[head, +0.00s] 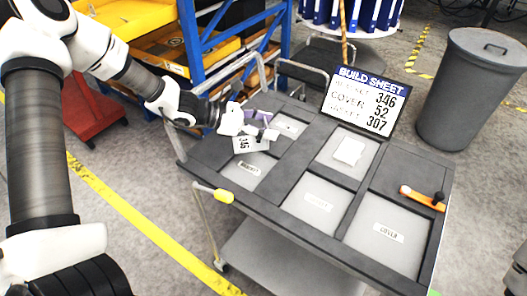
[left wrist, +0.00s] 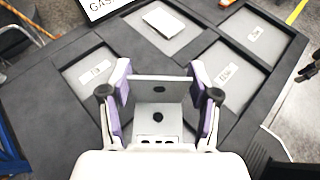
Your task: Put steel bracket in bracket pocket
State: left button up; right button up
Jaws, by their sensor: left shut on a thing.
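My left gripper (head: 254,124), with purple finger pads, is shut on the steel bracket (head: 250,144) above the left part of the cart's tray. The bracket is a bent grey plate with a white 346 label facing the head camera. In the left wrist view the bracket (left wrist: 158,90) sits between the finger pads, showing dark holes. A recessed pocket with a small label (head: 249,168) lies just below the bracket; its word is too small to read surely, so I cannot tell whether it is the bracket pocket. My right gripper is not in view.
The dark cart (head: 275,215) has several recessed pockets, one labelled COVER (head: 390,232). A pale plate (head: 349,151) lies in a rear pocket. A build sheet (head: 365,100) stands behind, listing 346, 52 and 307. An orange tool (head: 420,197) lies at right; a grey bin (head: 470,90) stands beyond.

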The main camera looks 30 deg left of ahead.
aim_at(267, 143)
pick_arm(q)
jog(key=f, duration=0.1)
jog(key=s+f, duration=0.2)
jog(key=f, duration=0.1)
jog(key=shift+f, duration=0.1)
jog(key=f, duration=0.2)
jog(key=w+f, duration=0.1)
jog(key=f, duration=0.1)
jog(key=shift+f+p, duration=0.2)
jog(key=shift+p, duration=0.15)
jog(key=shift+s+r, duration=0.1)
jog(key=shift+s, duration=0.15)
jog(key=shift+b, duration=0.3)
jog(key=o, duration=1.4)
jog(key=shift+w, duration=0.1)
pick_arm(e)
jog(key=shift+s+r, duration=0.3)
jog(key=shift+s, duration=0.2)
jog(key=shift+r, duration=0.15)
